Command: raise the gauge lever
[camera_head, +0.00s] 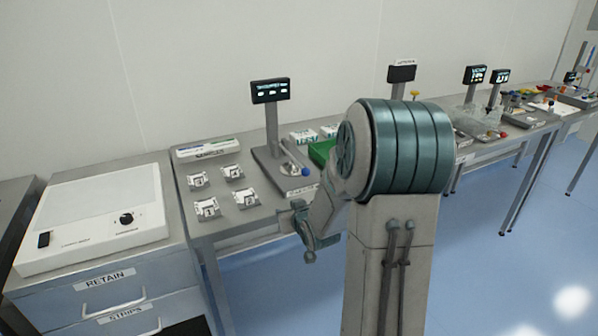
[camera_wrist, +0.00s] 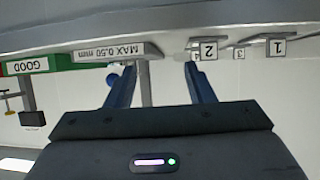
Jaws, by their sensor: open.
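The gauge (camera_head: 268,158) stands on the near bench, with a dark display on a post and a flat grey base. A pale lever (camera_head: 291,157) on it slopes down toward the front, with a blue knob (camera_head: 306,172) at its low end. The wrist view is upside down and shows the gauge base's edge (camera_wrist: 113,52), labelled "MAX 0.50 mm". Part of the blue knob (camera_wrist: 116,70) shows there beside the left finger. My gripper (camera_wrist: 158,70) is open, its fingers apart, with nothing seen held. Its fingers cannot be made out in the head view.
Numbered sample holders (camera_head: 246,199) stand left of the gauge. A green tray (camera_head: 322,152) lies to its right, partly behind my arm. A white light box (camera_head: 95,213) sits on the left cabinet. More instruments line the bench at right.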

